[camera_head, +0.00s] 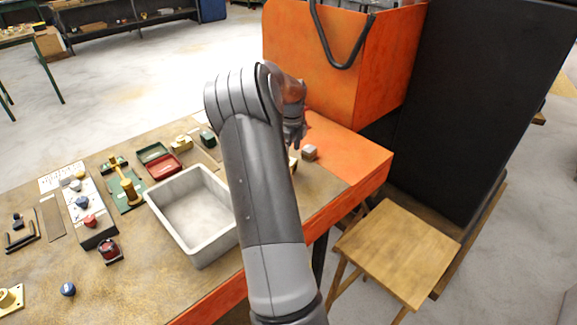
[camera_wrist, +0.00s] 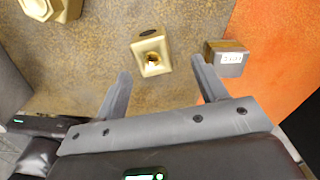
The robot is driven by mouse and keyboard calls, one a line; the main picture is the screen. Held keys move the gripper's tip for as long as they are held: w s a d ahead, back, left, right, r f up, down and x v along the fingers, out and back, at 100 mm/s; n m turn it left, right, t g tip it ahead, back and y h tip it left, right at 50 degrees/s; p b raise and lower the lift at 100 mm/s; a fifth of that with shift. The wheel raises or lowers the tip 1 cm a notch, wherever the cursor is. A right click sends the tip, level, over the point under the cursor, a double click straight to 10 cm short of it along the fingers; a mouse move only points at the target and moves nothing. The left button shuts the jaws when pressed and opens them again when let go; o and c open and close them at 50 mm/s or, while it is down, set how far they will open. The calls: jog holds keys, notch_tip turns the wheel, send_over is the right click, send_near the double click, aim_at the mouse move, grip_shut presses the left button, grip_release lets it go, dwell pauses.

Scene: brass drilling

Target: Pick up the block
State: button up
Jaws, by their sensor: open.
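My gripper (camera_wrist: 162,78) is open and empty in the wrist view, its two fingers apart. A gold block-like piece (camera_wrist: 152,52) with a hole lies beyond the fingertips, between the finger lines in the wrist picture. In the head view my arm mostly hides it.
A white open bin (camera_head: 160,207) stands left of my arm. Red and green trays (camera_head: 163,166), a brass tool and knobs crowd the table's left. A tall orange box (camera_head: 345,60) stands behind my gripper. Another gold piece (camera_wrist: 55,8) lies at the wrist view's top left.

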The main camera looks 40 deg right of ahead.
jog(key=f, duration=0.2)
jog(key=a+f, duration=0.1)
jog(key=f, duration=0.1)
jog(key=shift+w+f, duration=0.1)
jog(key=shift+w, duration=0.1)
jog(key=shift+f, duration=0.65)
jog(key=shift+c, duration=0.5)
jog(key=shift+r, duration=0.1)
grip_shut()
